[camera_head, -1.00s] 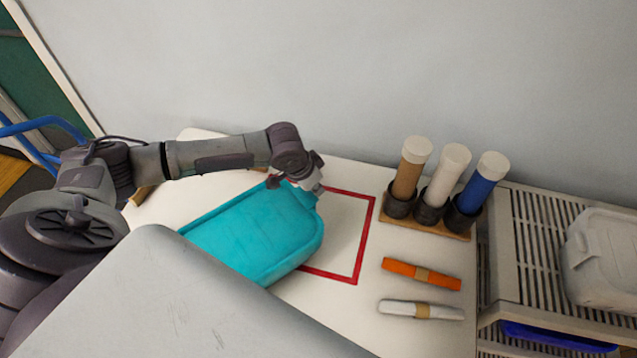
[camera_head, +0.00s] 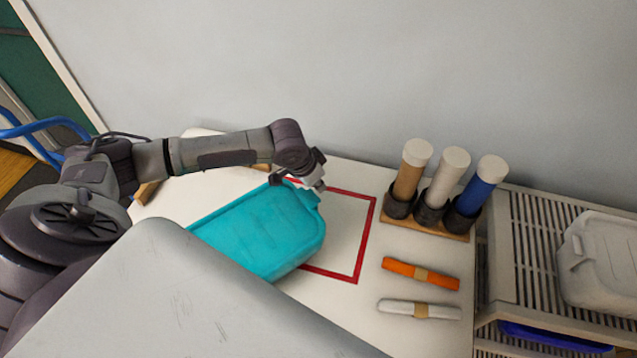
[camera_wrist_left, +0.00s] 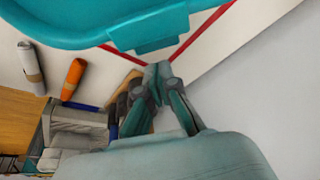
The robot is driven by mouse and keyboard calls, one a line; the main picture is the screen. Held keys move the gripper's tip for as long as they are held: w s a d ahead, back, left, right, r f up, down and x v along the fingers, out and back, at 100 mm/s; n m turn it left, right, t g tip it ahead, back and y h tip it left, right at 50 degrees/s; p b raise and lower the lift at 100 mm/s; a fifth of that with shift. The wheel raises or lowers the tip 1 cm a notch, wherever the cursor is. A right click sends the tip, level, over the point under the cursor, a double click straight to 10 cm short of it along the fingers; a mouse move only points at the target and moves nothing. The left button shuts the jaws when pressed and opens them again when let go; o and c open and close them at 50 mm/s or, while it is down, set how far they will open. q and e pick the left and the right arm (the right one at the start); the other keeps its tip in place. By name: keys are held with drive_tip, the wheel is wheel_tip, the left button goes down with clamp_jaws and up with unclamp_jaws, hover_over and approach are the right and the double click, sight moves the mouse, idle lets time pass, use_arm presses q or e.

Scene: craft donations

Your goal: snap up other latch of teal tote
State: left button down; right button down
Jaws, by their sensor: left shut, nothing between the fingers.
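The teal tote (camera_head: 262,232) lies on the white table, partly over the red outline, with its lid on top. Its near left part is hidden in the head view. A teal latch (camera_head: 312,198) sticks out at its far right end; it also shows in the left wrist view (camera_wrist_left: 150,32), at the rim. My left gripper (camera_head: 319,187) is at that end, close by the latch. In the left wrist view its fingertips (camera_wrist_left: 158,84) are together and empty, just off the latch; contact cannot be told. The tote's other end is hidden. My right gripper is not in view.
A wooden rack (camera_head: 428,226) holds brown, white and blue tubes right of the red outline (camera_head: 366,238). An orange roll (camera_head: 421,273) and a white roll (camera_head: 419,309) lie in front of it. A slatted grey crate (camera_head: 528,250) stands right. The wall (camera_head: 400,70) is close behind.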

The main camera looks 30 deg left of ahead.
use_arm(q)
drive_tip(key=v, duration=1.1)
drive_tip(key=shift+s+r, duration=0.15)
drive_tip(key=shift+r, duration=0.15)
drive_tip(key=shift+a, duration=0.1)
